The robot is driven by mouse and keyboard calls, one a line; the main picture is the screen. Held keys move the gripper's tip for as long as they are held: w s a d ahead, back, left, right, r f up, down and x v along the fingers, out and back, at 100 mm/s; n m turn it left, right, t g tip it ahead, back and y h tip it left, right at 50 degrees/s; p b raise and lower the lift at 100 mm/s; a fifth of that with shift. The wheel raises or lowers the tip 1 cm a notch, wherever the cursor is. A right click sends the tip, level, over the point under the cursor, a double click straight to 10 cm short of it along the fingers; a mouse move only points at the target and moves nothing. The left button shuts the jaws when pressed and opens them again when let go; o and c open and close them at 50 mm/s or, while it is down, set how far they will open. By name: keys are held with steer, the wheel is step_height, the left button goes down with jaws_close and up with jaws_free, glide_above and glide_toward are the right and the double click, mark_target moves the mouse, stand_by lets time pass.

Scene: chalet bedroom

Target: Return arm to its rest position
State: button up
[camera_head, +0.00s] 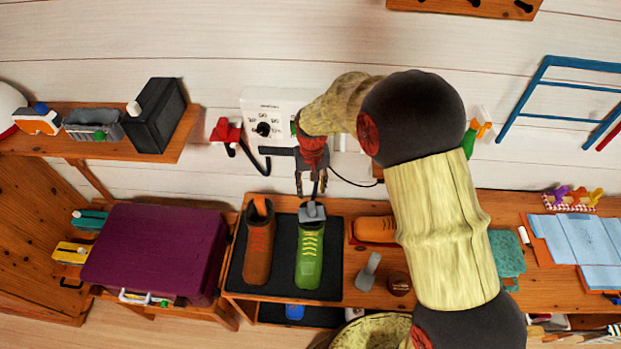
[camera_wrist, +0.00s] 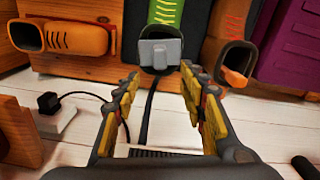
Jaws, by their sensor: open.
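My gripper (camera_head: 312,178) is at the end of my arm, in front of the white wall and above the back of the dark shoe tray (camera_head: 328,232). In the wrist view my gripper (camera_wrist: 165,105) is open, with its yellow-padded fingers apart and nothing between them. A green shoe (camera_head: 309,258) with a grey block (camera_head: 311,212) at its opening stands on the tray below the gripper. The grey block (camera_wrist: 160,52) shows beyond the fingertips in the wrist view, apart from them. My arm reaches up from the lower right and bends left, hiding part of the bench.
A brown shoe (camera_head: 259,250) stands left of the green one. An orange shoe (camera_head: 374,229) lies to the right. A purple case (camera_head: 157,251) is on the left. A wall shelf (camera_head: 170,140) holds a black box (camera_head: 155,115). A white dial panel (camera_head: 268,113) and cables are near my gripper.

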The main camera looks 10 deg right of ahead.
steer(key=s+d+r+t+b, duration=0.2)
steer(key=s+d+r, duration=0.2)
steer(key=s, duration=0.5)
steer(key=s+d+r+t+b, duration=0.1)
steer(key=s+d+r+b, duration=0.2)
steer(key=s+r, duration=0.6)
steer(key=s+d+r+t+b, duration=0.2)
steer(key=s+d+r, duration=0.2)
steer(key=s+r, duration=0.3)
steer(key=shift+s+d+r+t+b, duration=0.15)
steer(key=shift+s+d+t+b, duration=0.2)
steer(key=shift+s, duration=0.85)
